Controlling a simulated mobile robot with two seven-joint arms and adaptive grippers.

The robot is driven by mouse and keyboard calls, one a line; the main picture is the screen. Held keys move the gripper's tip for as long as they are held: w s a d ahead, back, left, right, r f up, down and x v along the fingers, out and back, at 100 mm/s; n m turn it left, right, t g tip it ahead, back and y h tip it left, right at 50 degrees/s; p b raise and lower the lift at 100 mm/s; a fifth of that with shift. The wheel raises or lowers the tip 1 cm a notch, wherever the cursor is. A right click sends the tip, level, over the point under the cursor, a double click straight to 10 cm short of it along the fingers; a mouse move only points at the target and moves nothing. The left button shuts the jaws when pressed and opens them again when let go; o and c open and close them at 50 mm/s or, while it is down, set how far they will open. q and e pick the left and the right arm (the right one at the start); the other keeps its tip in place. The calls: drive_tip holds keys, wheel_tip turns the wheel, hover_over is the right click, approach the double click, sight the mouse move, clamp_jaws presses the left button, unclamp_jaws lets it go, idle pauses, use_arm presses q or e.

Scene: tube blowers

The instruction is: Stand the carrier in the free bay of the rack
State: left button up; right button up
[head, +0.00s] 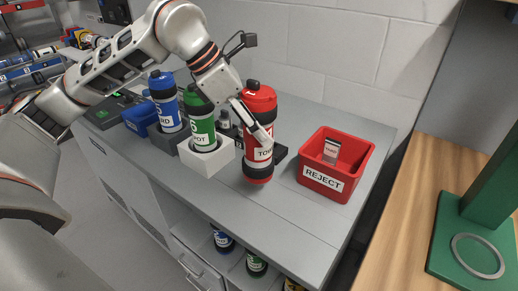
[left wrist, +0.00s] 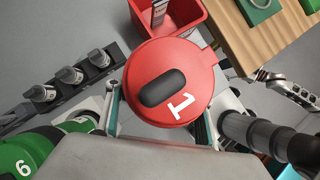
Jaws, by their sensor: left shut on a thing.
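A red carrier (head: 258,165) with black bands and a white label stands nearly upright in the jaws of my left gripper (head: 258,135). Whether its foot touches the bench I cannot tell. In the left wrist view its red lid (left wrist: 185,65), marked 1, fills the middle between the two fingers (left wrist: 160,125). To its left, a green carrier (head: 201,132) stands in a white block (head: 208,166), with a blue carrier (head: 166,110) in a dark grey block behind it. A dark low piece (head: 283,153) is partly hidden behind the red carrier; I cannot make out the free bay.
A red REJECT bin (head: 322,183) with a small pale item inside stands to the right on the grey bench (head: 270,222). A blue bin (head: 141,119) is at the left. A wooden table (head: 421,230) with a green stand is at far right.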

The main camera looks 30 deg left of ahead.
sight(258, 148)
use_arm(q)
wheel_tip(258, 148, down, 2)
drive_tip(key=shift+f+b, duration=0.3)
drive_tip(key=shift+f, duration=1.65)
drive_tip(key=shift+f, duration=0.1)
drive_tip(key=o, duration=1.7)
